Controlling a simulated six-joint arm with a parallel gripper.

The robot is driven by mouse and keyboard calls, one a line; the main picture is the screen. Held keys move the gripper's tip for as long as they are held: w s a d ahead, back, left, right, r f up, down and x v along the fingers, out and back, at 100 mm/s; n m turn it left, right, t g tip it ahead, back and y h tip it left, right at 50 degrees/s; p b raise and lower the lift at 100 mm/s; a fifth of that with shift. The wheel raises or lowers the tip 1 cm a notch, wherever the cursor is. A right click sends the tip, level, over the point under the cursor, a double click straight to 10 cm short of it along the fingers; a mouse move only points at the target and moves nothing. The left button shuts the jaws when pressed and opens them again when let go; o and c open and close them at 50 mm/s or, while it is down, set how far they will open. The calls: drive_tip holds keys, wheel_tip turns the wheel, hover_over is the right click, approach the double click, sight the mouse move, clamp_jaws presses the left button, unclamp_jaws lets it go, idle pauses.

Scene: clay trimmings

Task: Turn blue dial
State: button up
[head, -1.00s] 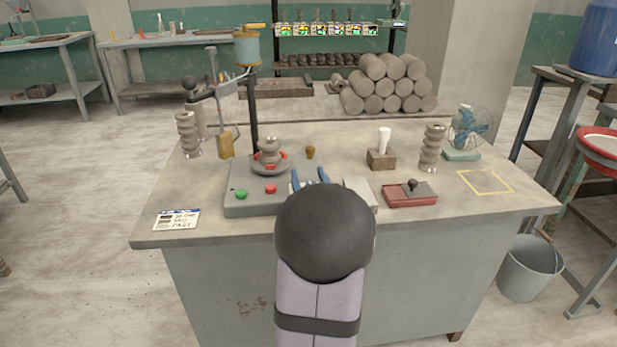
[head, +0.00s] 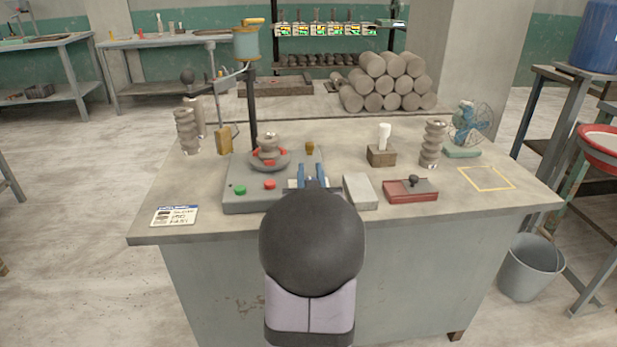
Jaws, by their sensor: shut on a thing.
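The grey trimming machine (head: 245,203) stands on the table with a green button (head: 239,190) and a red button (head: 270,185) on its front. A ribbed clay piece (head: 267,147) sits on its round turntable, with red pads around it. My gripper (head: 314,180) is at the front right corner of the machine's base, its blue fingers close together. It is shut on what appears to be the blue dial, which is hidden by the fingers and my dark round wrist. A pale plate shows beside the fingers.
A light grey block (head: 360,192) lies just right of my gripper, then a red box with a black knob (head: 410,189). A wooden block with a white tool (head: 381,153) and a ribbed clay piece (head: 432,145) stand behind. A yellow outlined square (head: 487,178) is empty.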

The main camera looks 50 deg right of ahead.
drive_tip(key=shift+s+d+m+g+h+b, duration=0.2)
drive_tip(key=shift+m+g+h+b, duration=0.25)
drive_tip(key=shift+m+g+h, duration=0.35)
drive_tip(key=o, duration=1)
drive_tip(key=shift+o, duration=0.2)
drive_tip(key=shift+a, duration=0.1)
drive_tip(key=shift+v, duration=3.65)
drive_tip(key=shift+r, duration=0.15)
drive_tip(key=shift+r, duration=0.1)
